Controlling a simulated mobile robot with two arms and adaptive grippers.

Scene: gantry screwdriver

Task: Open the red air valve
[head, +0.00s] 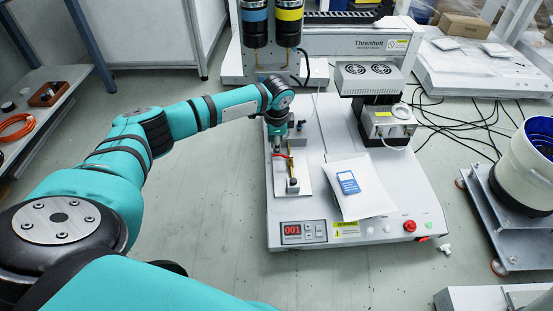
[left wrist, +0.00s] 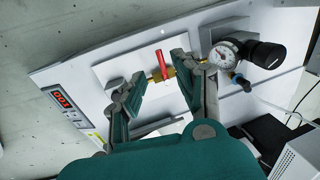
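The red air valve handle (left wrist: 162,64) is a short lever on a brass valve body (left wrist: 156,76) in the left wrist view. It also shows as a small red piece (head: 284,156) just below my gripper in the head view. My left gripper (left wrist: 155,80) is open, with one finger on either side of the brass line and the red lever between and slightly beyond the tips. I cannot tell whether a finger touches it. In the head view the left gripper (head: 277,145) points down over the valve plate (head: 302,173). My right gripper is in neither view.
A pressure gauge (left wrist: 226,53) and black regulator knob (left wrist: 266,53) sit close beside the right finger. A white packet (head: 358,188) lies right of the valve plate. A red display (head: 292,230) and red button (head: 409,226) are on the machine's front.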

